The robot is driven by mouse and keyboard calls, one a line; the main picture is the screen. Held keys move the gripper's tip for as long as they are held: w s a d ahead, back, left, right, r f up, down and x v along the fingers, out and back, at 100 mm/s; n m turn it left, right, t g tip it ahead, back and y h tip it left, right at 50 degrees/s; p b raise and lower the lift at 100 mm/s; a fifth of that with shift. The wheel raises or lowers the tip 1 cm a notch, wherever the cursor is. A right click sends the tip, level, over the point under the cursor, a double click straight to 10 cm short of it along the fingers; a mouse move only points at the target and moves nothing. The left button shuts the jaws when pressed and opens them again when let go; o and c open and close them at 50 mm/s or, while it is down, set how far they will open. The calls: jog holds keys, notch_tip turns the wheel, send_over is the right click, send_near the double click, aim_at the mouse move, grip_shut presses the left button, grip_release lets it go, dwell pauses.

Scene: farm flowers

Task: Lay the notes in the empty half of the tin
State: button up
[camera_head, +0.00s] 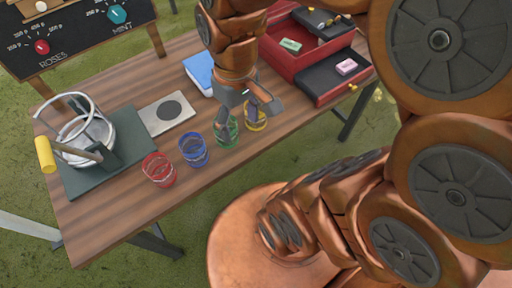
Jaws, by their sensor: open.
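A red tin (283,62) stands at the table's back right, partly behind my arm. Black sections (318,88) with yellow knobs show at its right side. A small green block (291,45), perhaps a bundle of notes, lies at the tin's red part. A small pink block (346,66), perhaps another bundle, lies on the front black section. I cannot tell which half of the tin is empty. My gripper (249,119) is open, pointing down over the green-banded glass (227,135) and the yellow-banded glass (256,118), left of and nearer than the tin. I see nothing held in it.
A red glass (158,170) and a blue glass (193,150) stand along the front edge. A price board (75,35) stands at the back left.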

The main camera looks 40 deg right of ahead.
jog(key=s+f+m, duration=0.1)
jog(key=s+f, duration=0.1)
jog(key=s, duration=0.4)
jog(key=shift+s+a+g+h, duration=0.3)
jog(key=shift+s+a+h, duration=0.05)
jog(key=shift+s+h, duration=0.05)
jog(key=shift+r, duration=0.15)
jog(key=shift+r+p, duration=0.6)
jog(key=shift+p, duration=0.1)
